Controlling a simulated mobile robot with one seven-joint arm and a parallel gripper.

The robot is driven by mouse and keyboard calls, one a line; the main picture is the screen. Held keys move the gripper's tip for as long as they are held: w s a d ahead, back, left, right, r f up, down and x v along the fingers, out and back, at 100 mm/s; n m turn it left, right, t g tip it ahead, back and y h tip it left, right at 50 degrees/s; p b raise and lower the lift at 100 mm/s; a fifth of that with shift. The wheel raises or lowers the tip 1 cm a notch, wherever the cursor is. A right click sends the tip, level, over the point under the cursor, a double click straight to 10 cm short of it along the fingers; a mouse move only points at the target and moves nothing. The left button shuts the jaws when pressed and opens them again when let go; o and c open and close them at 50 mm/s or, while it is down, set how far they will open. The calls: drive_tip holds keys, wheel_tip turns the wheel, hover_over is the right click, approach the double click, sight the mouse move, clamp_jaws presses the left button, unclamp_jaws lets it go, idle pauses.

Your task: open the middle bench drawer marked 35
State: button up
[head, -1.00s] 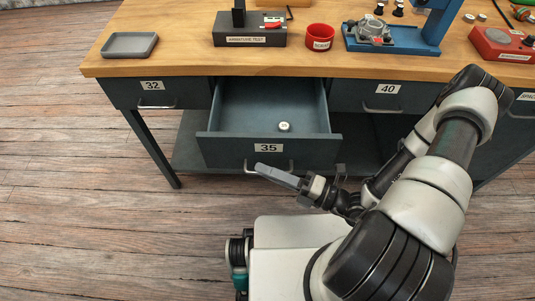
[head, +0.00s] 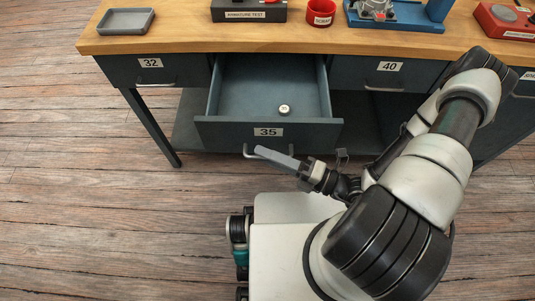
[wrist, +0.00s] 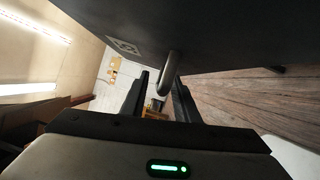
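The middle drawer marked 35 (head: 268,132) stands well out from the bench, with its inside in view. A small round white-topped piece (head: 284,109) lies on its floor. The drawer's bar handle (head: 246,152) is on the front, partly hidden by my gripper (head: 258,151) in the head view. In the wrist view the handle (wrist: 168,75) shows between the tips of my gripper's (wrist: 161,78) two fingers. The fingers are apart, with a gap visible on the left of the handle and the right finger close to or touching it.
Drawers 32 (head: 150,63) and 40 (head: 389,66) are shut on either side. The wooden benchtop (head: 190,35) holds a grey tray (head: 125,21), a tester (head: 247,12), a red cup (head: 320,12) and a blue press (head: 400,20). Open floor lies at the left.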

drive_tip(key=v, duration=1.7)
drive_tip(key=shift+s+d+p, duration=0.15)
drive_tip(key=shift+d+p, duration=0.05)
drive_tip(key=shift+p, duration=0.25)
